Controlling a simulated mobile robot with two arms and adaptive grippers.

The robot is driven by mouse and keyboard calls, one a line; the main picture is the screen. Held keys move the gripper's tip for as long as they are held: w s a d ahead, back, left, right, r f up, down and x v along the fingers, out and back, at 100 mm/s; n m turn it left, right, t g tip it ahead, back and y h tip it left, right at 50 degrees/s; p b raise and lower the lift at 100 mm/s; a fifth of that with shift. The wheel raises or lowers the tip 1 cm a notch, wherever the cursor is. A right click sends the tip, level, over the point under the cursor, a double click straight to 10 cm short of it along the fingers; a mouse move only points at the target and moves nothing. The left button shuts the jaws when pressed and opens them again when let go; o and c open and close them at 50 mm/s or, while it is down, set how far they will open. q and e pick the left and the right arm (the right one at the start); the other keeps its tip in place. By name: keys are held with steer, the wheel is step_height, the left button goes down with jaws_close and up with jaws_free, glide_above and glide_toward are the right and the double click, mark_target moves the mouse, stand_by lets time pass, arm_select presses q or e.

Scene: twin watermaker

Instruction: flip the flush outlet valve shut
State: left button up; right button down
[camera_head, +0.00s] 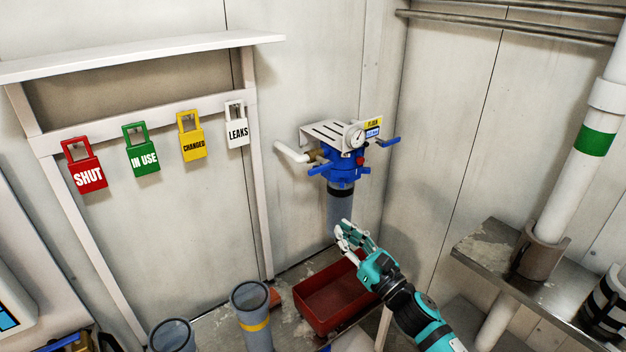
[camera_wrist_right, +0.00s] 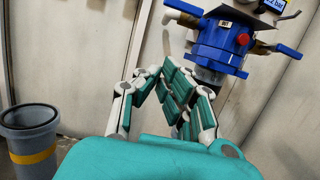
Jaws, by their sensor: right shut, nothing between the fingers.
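The filter housing with a blue head (camera_head: 345,163) is mounted on the far wall near the corner, with a pressure gauge and a yellow label above it. It also shows at the top of the wrist view (camera_wrist_right: 215,47). One blue lever handle (camera_head: 385,141) sticks out to its right, another (camera_head: 318,169) to its left. I cannot tell which is the flush outlet valve. My right gripper (camera_head: 345,232) is shut and empty, below and in front of the housing, apart from both handles. Its fingers (camera_wrist_right: 163,72) show in the wrist view. My left gripper is not in view.
A red tray (camera_head: 318,318) lies below the housing. Grey open cylinders (camera_head: 250,300) stand left of it. A metal shelf (camera_head: 485,248) with a white pipe (camera_head: 568,185) is on the right. Coloured tags, including a red SHUT tag (camera_head: 86,177), hang on the left rack.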

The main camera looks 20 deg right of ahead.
mark_target(319, 167)
arm_select(q)
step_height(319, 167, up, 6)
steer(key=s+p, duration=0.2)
steer(key=p, duration=0.4)
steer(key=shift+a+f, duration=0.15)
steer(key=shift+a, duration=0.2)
arm_select(e)
steer(key=w+a+r, duration=0.3)
steer(key=w+r, duration=0.3)
steer(key=w, duration=0.2)
steer(key=shift+w+a+r, duration=0.25)
steer(key=shift+w, duration=0.1)
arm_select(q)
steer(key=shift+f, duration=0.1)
arm_select(e)
steer(key=shift+w+m, duration=0.1)
steer(key=shift+m, duration=0.2)
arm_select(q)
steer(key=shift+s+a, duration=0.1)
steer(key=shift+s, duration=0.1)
arm_select(e)
steer(key=shift+a+r, duration=0.1)
arm_select(q)
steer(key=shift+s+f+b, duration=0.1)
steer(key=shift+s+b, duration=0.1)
steer(key=shift+b, duration=0.1)
arm_select(e)
steer(key=shift+r+m, duration=0.15)
steer(key=shift+m, duration=0.25)
